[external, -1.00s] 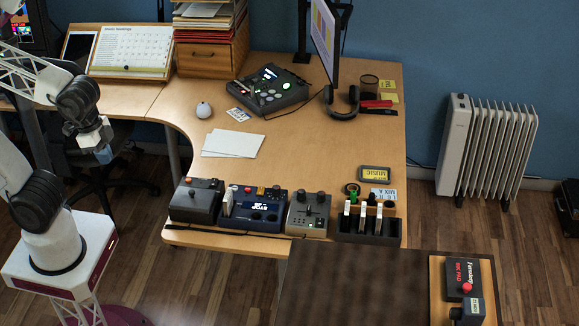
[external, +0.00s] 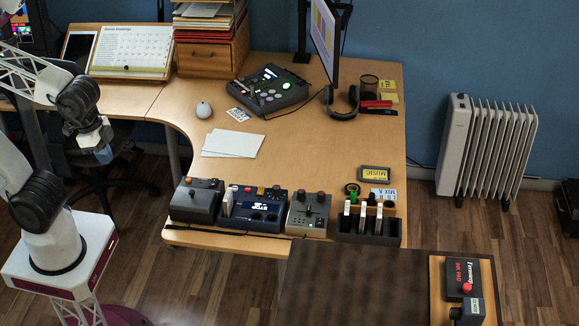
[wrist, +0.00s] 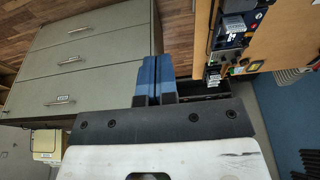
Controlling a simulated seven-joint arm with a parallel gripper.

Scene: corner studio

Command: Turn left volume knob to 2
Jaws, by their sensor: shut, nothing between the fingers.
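My gripper (external: 104,155) hangs at the left in the external view, high and well apart from the devices on the desk. In the wrist view its blue fingers (wrist: 154,78) are together with nothing between them. Several control boxes stand along the desk's front edge. I cannot tell which knob is the left volume knob, nor read any setting.
A dark grey box (external: 194,212) and a black slotted rack (external: 384,237) flank these boxes. A black console (external: 275,84), headphones (external: 342,113) and white paper (external: 232,144) lie farther back. In the wrist view a grey drawer cabinet (wrist: 95,85) fills the left.

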